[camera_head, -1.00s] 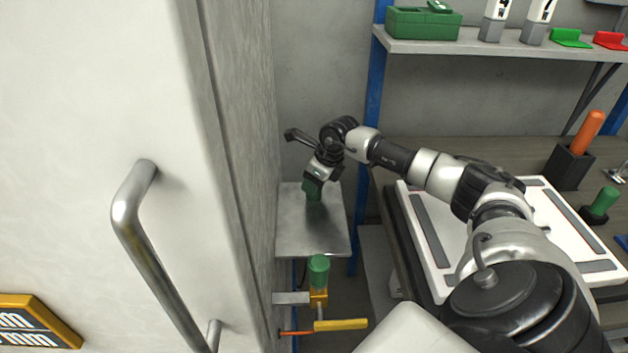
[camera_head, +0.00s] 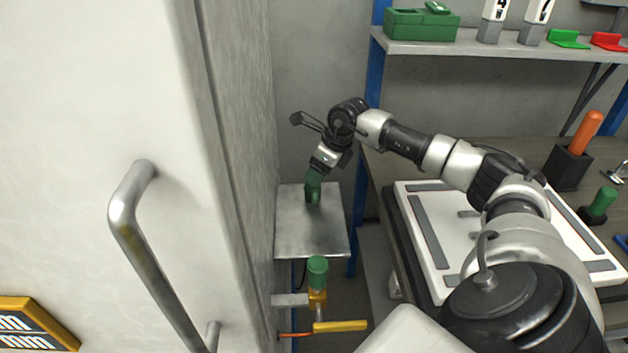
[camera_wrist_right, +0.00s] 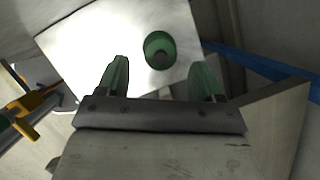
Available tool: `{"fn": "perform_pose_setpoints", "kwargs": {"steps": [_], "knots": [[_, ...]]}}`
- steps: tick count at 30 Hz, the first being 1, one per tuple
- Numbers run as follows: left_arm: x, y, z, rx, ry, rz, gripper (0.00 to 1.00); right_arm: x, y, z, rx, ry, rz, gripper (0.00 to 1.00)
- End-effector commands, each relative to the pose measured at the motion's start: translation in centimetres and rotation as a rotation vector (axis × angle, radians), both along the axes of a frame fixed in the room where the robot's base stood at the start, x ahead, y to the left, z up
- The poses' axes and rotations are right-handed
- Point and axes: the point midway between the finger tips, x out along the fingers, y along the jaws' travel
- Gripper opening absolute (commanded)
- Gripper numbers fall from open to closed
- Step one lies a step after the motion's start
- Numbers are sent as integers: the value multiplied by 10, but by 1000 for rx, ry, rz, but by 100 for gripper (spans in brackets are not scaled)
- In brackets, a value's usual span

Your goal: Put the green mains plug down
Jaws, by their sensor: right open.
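The green mains plug (camera_wrist_right: 160,47) stands on the small metal shelf (camera_head: 312,238), seen end-on from above in the right wrist view. In the head view its green body (camera_head: 312,195) is at the shelf's far half, partly hidden by my gripper. My right gripper (camera_head: 314,183) is above the plug, pointing down and tilted. In the right wrist view its two green fingers (camera_wrist_right: 160,80) are spread wide, with clear gaps to the plug. Nothing is held between them. My left gripper is out of view.
Below the shelf's front edge is a green-capped fitting (camera_head: 317,270) with a yellow-handled valve (camera_head: 340,326). A large pale cabinet with a metal handle (camera_head: 145,250) stands at left. The workbench (camera_head: 400,170) is at right. The shelf's near half is clear.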

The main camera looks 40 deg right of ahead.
Motion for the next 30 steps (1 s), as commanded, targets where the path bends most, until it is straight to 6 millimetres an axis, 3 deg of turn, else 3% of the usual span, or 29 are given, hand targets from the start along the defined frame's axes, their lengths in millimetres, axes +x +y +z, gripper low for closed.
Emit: {"fn": "perform_pose_setpoints", "kwargs": {"steps": [6,12,30], "knots": [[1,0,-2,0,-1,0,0,-16,-7,41,-1,-2,-1,67],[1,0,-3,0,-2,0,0,-23,-10,60,0,0,-1,67],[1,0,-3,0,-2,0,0,-24,-10,62,1,0,0,67]]}}
